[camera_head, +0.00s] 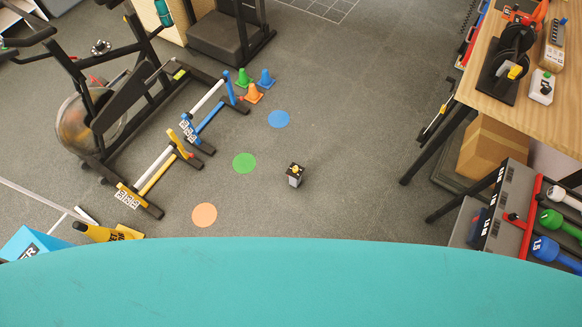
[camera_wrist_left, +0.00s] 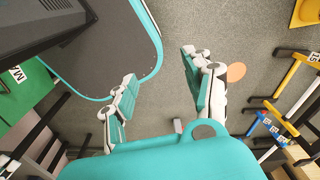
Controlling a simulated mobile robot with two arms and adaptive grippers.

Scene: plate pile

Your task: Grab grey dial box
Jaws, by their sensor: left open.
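A small grey box with a black top and a yellow dial (camera_head: 295,174) stands on the dark floor in the middle of the head view, right of the green floor disc. No gripper is near it in that view. My left gripper (camera_wrist_left: 160,92) shows only in the left wrist view, its two teal-padded fingers wide apart, with bare floor between them. A small grey shape (camera_wrist_left: 178,126) shows behind the gripper there, too small to identify. My right gripper is in neither view.
Orange (camera_head: 204,215), green (camera_head: 244,163) and blue (camera_head: 279,119) discs lie on the floor. Low hurdles (camera_head: 160,170), small cones (camera_head: 254,94) and an exercise bike (camera_head: 95,105) are at left. A wooden table (camera_head: 480,75) and dumbbell rack (camera_head: 505,215) are at right. Floor around the box is clear.

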